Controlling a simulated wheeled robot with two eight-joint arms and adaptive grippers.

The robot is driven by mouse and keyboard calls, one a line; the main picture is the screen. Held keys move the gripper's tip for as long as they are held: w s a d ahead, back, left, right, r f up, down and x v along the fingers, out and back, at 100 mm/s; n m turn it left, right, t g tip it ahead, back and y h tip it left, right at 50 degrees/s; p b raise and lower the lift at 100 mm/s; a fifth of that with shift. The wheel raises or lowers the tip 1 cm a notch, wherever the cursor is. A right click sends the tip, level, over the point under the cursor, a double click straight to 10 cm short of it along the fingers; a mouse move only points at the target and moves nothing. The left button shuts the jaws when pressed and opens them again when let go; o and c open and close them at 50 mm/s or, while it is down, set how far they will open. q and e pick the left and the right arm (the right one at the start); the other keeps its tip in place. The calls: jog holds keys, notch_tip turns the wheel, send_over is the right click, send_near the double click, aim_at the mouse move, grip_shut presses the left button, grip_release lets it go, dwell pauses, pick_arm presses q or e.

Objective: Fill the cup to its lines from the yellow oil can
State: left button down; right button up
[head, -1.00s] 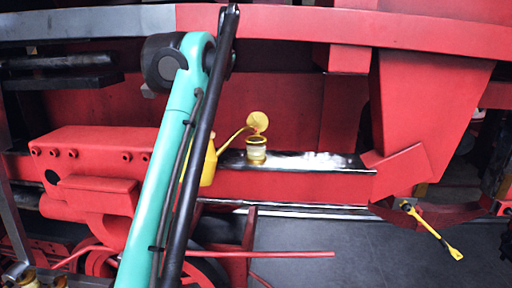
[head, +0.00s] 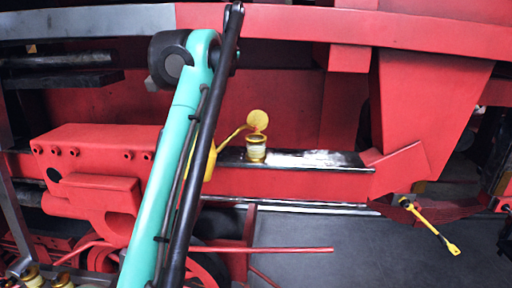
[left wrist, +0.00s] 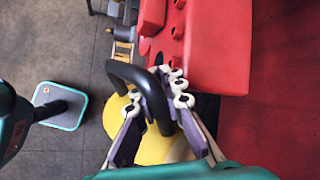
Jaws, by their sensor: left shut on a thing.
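The cup (head: 256,153) is a small brass and glass pot standing upright on the bright steel bar, its round yellow lid (head: 257,120) standing open above it. The oil level and lines are too small to tell. The yellow oil can (head: 210,164) is mostly hidden behind my teal left arm. Its thin spout (head: 232,136) rises to the right, its tip close to the cup's mouth; no oil stream is discernible. In the left wrist view, my left gripper (left wrist: 158,103) is shut on the can's black handle (left wrist: 125,75), above the yellow body (left wrist: 155,150). The right gripper is not in view.
The steel bar (head: 315,160) is clear right of the cup. A red bolted block (head: 95,145) lies to the left, and a red panel rises behind. A yellow-handled tool (head: 432,228) hangs at right. Brass pots (head: 35,277) stand at bottom left.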

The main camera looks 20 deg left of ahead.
pick_arm(q)
jog(key=shift+r, duration=0.1)
jog(key=shift+w+r+p, duration=0.1)
jog(key=shift+r+p, duration=0.3)
jog(key=shift+r, duration=0.1)
jog(key=shift+r, duration=0.1)
jog(key=shift+w+r+m+g+y, duration=0.15)
jog(key=shift+r+m+g+y, duration=0.15)
jog(key=shift+r+y, duration=0.15)
dwell(5.2)
jog(key=shift+w+r, duration=0.15)
jog(key=shift+r, duration=0.4)
dwell(0.8)
